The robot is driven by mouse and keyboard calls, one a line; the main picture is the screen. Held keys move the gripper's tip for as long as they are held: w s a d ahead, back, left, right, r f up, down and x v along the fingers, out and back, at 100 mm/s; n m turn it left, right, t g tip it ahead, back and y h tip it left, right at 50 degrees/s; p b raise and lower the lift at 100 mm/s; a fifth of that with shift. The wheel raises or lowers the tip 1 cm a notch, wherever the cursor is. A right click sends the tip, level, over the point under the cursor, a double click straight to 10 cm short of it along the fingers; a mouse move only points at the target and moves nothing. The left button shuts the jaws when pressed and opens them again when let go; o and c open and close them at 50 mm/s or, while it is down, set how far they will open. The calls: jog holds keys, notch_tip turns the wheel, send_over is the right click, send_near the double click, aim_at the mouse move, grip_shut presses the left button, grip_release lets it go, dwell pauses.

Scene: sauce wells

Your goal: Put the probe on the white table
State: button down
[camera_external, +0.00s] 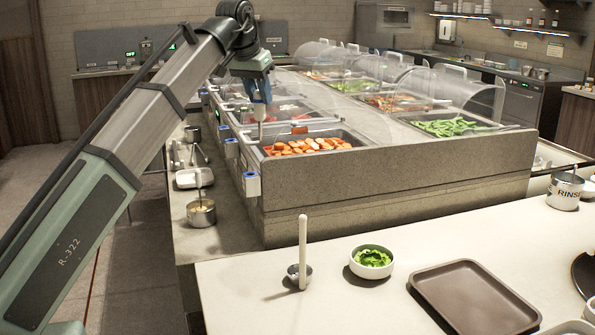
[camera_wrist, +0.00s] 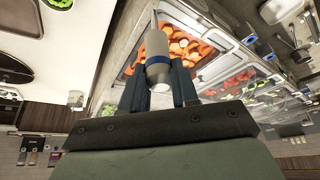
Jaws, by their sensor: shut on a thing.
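The probe (camera_wrist: 157,52) is a light grey cylinder with a blue band and a thin metal spike. My gripper (camera_wrist: 158,88) is shut on it, with a finger on each side, in the wrist view. I cannot tell whether the spike touches anything. The white table (camera_external: 385,300) is in the right foreground, well away from the probe; it also shows at upper left in the wrist view (camera_wrist: 30,45).
On the white table are a ladle with an upright pale handle (camera_external: 303,240), a bowl of greens (camera_external: 372,262), a brown tray (camera_external: 474,297) and a RINSE pot (camera_external: 565,192). The table's front left is bare.

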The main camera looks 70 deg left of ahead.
jog(key=w+d+m+h, duration=0.1)
jog(key=w+d, duration=0.3)
jog(key=d, duration=0.3)
jog(key=w+d+m+t, duration=0.1)
jog(key=w+d+m, duration=0.15)
jog(key=d, duration=0.55)
jog(key=w+d+m+h, duration=0.1)
jog(key=w+d, duration=0.4)
jog(key=d, duration=0.2)
jog(key=w+d+m+h, duration=0.1)
jog(key=d+m, duration=0.1)
jog(key=d, duration=0.9)
jog(key=w+d+m, duration=0.2)
jog(key=d, duration=1)
notch_tip(320, 180, down, 30)
jog(key=shift+s+a, duration=0.15)
jog(key=shift+s, duration=0.05)
jog(key=shift+f, duration=0.15)
jog(key=c, duration=0.8)
grip_release()
jog(key=shift+c, duration=0.2)
